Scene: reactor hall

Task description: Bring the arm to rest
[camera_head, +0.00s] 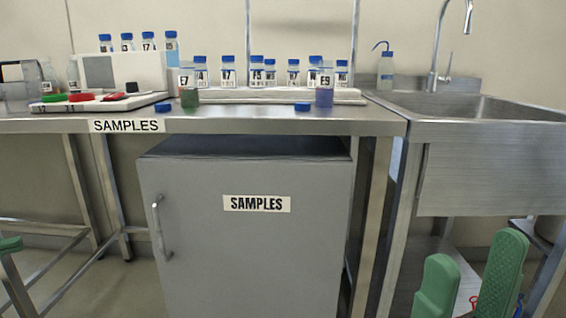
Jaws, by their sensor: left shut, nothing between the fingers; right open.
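My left gripper (10,244) shows only as a small green tip at the left edge, below the bench top. It is shut and holds nothing; the rest of that arm is out of view. My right gripper (474,260) is at the bottom right, in front of the sink unit. Its two green fingers point up and stand apart, with nothing between them. The rest of the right arm is below the picture.
A steel bench (225,122) carries several blue-capped bottles, two loose blue caps and a white tray (105,103). A grey cabinet (250,250) labelled SAMPLES stands shut below. A steel sink (490,105) with a tap is at the right.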

